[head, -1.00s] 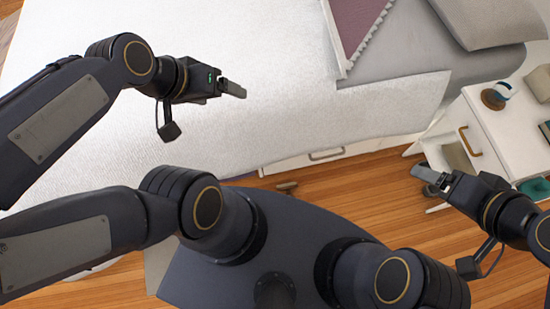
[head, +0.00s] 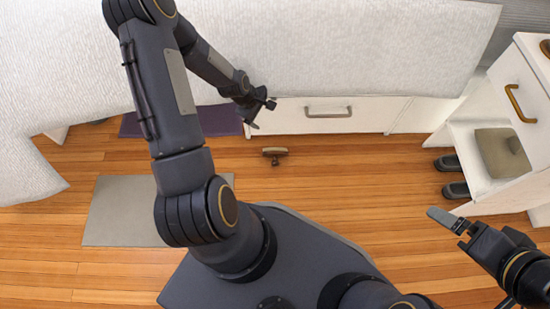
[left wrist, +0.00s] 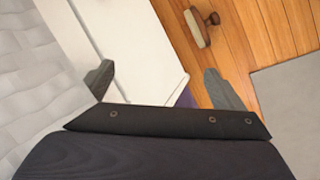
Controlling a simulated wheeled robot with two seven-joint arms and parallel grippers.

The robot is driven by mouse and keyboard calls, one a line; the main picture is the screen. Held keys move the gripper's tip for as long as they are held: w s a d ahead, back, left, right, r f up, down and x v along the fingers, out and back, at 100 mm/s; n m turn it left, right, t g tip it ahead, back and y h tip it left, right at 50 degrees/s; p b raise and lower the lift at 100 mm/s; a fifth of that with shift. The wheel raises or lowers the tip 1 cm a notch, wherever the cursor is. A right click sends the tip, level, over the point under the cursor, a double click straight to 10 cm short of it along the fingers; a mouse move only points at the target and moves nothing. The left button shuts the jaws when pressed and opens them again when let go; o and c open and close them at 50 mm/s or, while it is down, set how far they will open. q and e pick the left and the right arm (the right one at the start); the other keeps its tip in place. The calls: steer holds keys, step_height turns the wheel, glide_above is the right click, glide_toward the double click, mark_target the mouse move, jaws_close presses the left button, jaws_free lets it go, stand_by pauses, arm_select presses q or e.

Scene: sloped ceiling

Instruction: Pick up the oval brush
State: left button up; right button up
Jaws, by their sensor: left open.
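The oval brush (head: 274,152) lies on the wooden floor in front of the white drawer under the bed. It has a brown knob and a pale body with a dark top. It also shows near the top of the left wrist view (left wrist: 198,26). My left gripper (head: 258,115) is above and to the left of the brush in the head view, apart from it. In the left wrist view its fingers (left wrist: 158,88) are spread with nothing between them. My right gripper (head: 447,220) is at the lower right, away from the brush; its jaw opening is unclear.
The bed with a white cover (head: 350,50) and a drawer front (head: 375,115) bounds the floor behind the brush. A white nightstand (head: 478,160) stands at the right with dark shoes (head: 455,190) beside it. A grey mat (head: 125,215) lies left. Floor around the brush is clear.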

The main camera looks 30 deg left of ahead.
mark_target(276, 157)
arm_select(q)
steer(key=d+f+n+b, duration=0.1)
steer(key=f+n, duration=0.1)
steer(key=f, duration=0.6)
steer(key=s+d+f+n+b, duration=0.1)
steer(key=d+f+n+b, duration=0.1)
steer(key=f, duration=0.7)
steer(key=d+f+n+b, duration=0.1)
steer(key=f+n, duration=0.1)
steer(key=f, duration=0.7)
steer(key=shift+s+d+f+n+h+b, duration=0.1)
steer(key=shift+s+d+n+h+b, duration=0.2)
steer(key=shift+n, duration=0.1)
steer(key=shift+w+f, duration=0.15)
steer(key=shift+w, duration=0.05)
steer(key=c, duration=1.2)
steer(key=shift+r, duration=0.2)
